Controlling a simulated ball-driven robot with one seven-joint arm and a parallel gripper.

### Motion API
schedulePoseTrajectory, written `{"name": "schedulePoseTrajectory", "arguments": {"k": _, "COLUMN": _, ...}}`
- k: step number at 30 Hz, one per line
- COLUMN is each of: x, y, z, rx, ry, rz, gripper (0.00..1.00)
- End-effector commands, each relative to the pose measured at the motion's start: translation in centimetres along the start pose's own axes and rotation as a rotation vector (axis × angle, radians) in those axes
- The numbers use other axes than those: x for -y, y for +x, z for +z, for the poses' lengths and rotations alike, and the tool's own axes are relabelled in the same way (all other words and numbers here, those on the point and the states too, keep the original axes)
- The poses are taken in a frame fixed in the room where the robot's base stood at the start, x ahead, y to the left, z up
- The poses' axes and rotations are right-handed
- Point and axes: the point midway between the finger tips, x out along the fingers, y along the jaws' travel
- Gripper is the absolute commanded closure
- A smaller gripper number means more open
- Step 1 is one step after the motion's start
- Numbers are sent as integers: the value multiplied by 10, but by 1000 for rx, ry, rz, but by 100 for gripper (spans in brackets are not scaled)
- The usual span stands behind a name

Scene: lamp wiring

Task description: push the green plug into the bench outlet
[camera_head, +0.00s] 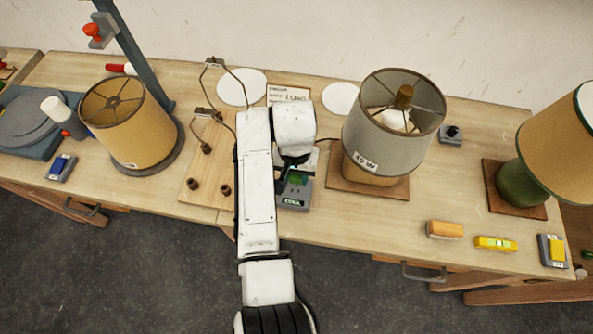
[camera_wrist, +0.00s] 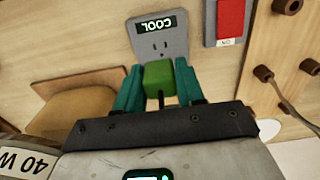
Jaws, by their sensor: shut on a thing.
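The bench outlet (camera_wrist: 174,36) is a grey plate with a label reading COOL. Its dark slots show uncovered in the wrist view. It also shows in the head view (camera_head: 303,190), beside my arm. The green plug (camera_wrist: 158,79) is a small block with a dark cord at its rear. My gripper (camera_wrist: 160,84) is shut on it, with one teal finger on each side. In the wrist view the plug overlaps the outlet's edge, short of the slots; I cannot tell the gap in depth. In the head view my gripper (camera_head: 295,174) hides most of the plug.
A grey lamp marked 40 W (camera_head: 370,140) stands close right of my gripper on a wooden base. A wooden board with pegs and wires (camera_head: 196,190) lies to the left. A red switch (camera_wrist: 231,16) sits beside the outlet. Bench space right of the outlet's front is clear.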

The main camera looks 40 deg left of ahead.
Motion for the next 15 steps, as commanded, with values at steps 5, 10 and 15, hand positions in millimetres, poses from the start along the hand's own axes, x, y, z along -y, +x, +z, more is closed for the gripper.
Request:
{"name": "schedulePoseTrajectory", "arguments": {"k": 5, "x": 0, "y": 6, "z": 2, "rx": 2, "ry": 0, "rz": 1, "gripper": 89}}
{"name": "schedulePoseTrajectory", "arguments": {"k": 10, "x": 0, "y": 20, "z": 1, "rx": 1, "ry": 0, "rz": 1, "gripper": 89}}
{"name": "schedulePoseTrajectory", "arguments": {"k": 15, "x": 0, "y": 35, "z": 1, "rx": 1, "ry": 0, "rz": 2, "gripper": 89}}
